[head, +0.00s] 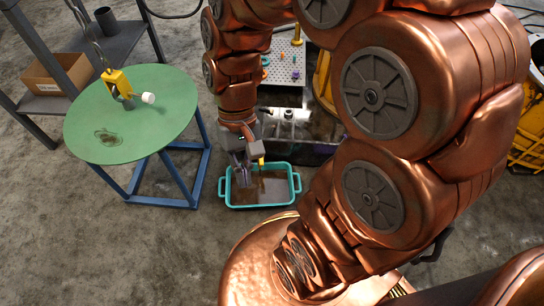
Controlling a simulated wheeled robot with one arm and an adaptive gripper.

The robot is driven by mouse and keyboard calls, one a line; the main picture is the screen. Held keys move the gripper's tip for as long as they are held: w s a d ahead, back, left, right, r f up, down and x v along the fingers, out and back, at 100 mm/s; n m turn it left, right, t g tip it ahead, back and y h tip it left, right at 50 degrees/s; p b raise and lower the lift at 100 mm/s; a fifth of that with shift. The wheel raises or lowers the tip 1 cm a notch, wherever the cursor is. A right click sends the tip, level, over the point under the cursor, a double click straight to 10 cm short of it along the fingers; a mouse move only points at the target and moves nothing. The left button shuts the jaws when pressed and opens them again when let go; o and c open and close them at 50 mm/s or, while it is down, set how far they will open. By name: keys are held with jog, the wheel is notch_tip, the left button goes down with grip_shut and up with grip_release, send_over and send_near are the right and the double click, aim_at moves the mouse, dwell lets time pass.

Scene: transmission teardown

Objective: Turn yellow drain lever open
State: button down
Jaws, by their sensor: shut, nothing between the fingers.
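The yellow drain lever (261,161) is a small upright yellow piece above the back of a teal tray (232,206). It sits low on the front of a dark metal housing (300,151), partly hidden by my arm. My gripper (243,179) points down just left of the lever, over the tray's left part. It is shut and holds nothing. I cannot tell whether a finger touches the lever.
Brown liquid (266,188) lies in the tray. A grey shelf with a cardboard box (55,75) is behind. A perforated panel (286,65) is at the back.

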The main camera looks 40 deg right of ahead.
jog(key=w+d+f+m+t+y, duration=0.1)
jog(key=w+f+m+y, duration=0.15)
jog(key=w, duration=0.45)
jog(key=w+d+f+m+y, duration=0.2)
jog(key=w+f+m, duration=0.1)
jog(key=w, duration=0.4)
jog(key=w+d+f+m+t+y, duration=0.25)
jog(key=w+d+f+m, duration=0.35)
jog(key=w+d+f, duration=0.3)
jog(key=s+d+f+m+t+h, duration=0.1)
jog(key=s+d+f+m+t, duration=0.3)
jog(key=d+f, duration=0.7)
jog(key=s+d+f+m+t+h, duration=0.1)
jog(key=d+f+m, duration=0.6)
jog(key=d+f, duration=0.4)
jog(key=w+a+r+b+x, duration=0.1)
jog(key=b+x, duration=0.3)
jog(key=x, duration=0.9)
jog(key=shift+a+r, duration=0.4)
jog(key=shift+a, duration=0.3)
jog(key=shift+w+a, duration=0.1)
